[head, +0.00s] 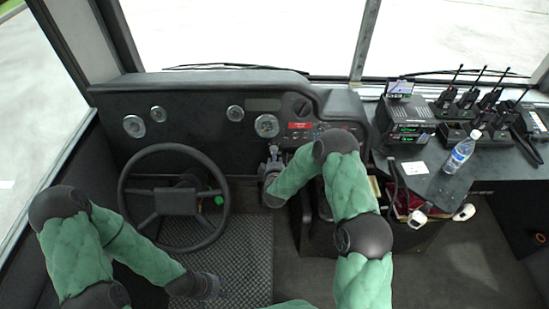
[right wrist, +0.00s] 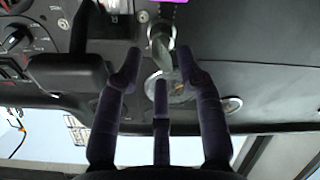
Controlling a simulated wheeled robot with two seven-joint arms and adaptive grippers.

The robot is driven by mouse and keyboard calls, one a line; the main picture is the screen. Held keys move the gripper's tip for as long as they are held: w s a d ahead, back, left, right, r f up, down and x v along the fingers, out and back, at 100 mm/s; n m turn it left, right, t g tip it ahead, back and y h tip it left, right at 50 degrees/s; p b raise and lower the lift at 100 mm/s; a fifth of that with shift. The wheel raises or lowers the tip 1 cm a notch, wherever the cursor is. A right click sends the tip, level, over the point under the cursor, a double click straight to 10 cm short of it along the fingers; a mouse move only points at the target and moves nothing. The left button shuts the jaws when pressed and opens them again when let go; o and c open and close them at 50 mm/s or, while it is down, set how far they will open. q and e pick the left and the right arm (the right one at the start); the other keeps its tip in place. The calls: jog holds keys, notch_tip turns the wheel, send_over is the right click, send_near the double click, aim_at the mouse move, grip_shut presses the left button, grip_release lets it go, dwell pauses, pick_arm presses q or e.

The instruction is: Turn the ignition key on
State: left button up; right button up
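My right gripper (right wrist: 160,72) shows from behind in the right wrist view, its dark fingers spread apart and open. It points at the dashboard face. A grey, narrow piece (right wrist: 162,48) stands just beyond and between the fingertips; it may be the ignition key, but I cannot tell for sure, nor whether a finger touches it. In the head view my right gripper (head: 272,168) is a small grey shape at the dashboard, right of the steering wheel (head: 142,212). My left gripper (head: 207,287) hangs low over the floor; its fingers are too dark to read.
The dashboard (head: 190,98) carries round gauges and a red-labelled panel (head: 300,126). A dark block (right wrist: 68,70) sits left of the fingers in the wrist view. Floor at lower right is clear.

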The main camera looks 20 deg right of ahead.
jog(key=shift+x, duration=1.35)
grip_shut()
